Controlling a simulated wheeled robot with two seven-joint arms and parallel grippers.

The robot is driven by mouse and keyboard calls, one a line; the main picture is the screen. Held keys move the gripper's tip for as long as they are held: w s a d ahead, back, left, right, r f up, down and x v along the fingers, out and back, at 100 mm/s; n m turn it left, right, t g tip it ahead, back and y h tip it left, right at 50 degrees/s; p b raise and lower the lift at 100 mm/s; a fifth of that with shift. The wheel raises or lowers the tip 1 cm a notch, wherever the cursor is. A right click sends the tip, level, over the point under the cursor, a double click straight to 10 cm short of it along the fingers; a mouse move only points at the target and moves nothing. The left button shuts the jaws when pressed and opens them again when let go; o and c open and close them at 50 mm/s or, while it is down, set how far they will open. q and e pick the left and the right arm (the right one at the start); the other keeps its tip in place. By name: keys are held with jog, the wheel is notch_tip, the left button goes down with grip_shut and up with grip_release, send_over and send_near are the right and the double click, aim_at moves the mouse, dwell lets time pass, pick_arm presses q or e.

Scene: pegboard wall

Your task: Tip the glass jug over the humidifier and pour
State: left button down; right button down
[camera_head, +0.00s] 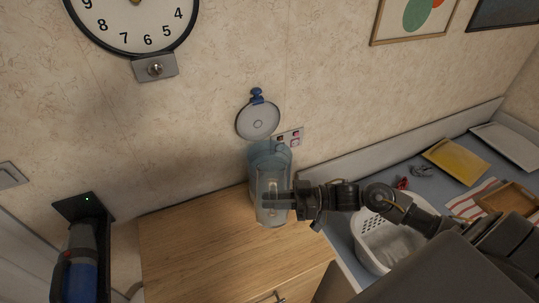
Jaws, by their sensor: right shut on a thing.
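My right gripper (278,199) reaches in from the right and is shut on the clear glass jug (270,214). The jug is above or at the wooden cabinet top near the wall; I cannot tell if it touches the top. It looks roughly upright from this high view. A bluish translucent vessel (266,154), seemingly the humidifier, is directly behind the jug and partly hidden by it. Whether the two touch is unclear. No stream of water is visible. My left gripper is not in view.
A round pale disc (258,121) hangs from a blue wall hook above. The wooden cabinet top (195,240) is clear on the left. A white basket (362,248) and yellow tray (455,160) are right, beyond my arm. A blue-black device (80,270) is mounted lower left.

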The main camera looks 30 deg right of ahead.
aim_at(273, 187)
jog(key=shift+w+r, duration=0.1)
jog(key=shift+r, duration=0.2)
jog(key=shift+w+d+r+m+p, duration=0.2)
jog(key=shift+r+m+p, duration=0.25)
jog(key=shift+p, duration=0.55)
jog(key=shift+w+r+m+p, duration=0.2)
jog(key=shift+r+m+p, duration=0.25)
jog(key=shift+p, duration=0.55)
jog(key=shift+w+d+r, duration=0.1)
jog(key=shift+r, duration=0.1)
jog(key=shift+w+r+p, duration=0.1)
jog(key=shift+r+p, duration=0.2)
jog(key=shift+w+d+r+m, duration=0.1)
jog(key=shift+m, duration=0.2)
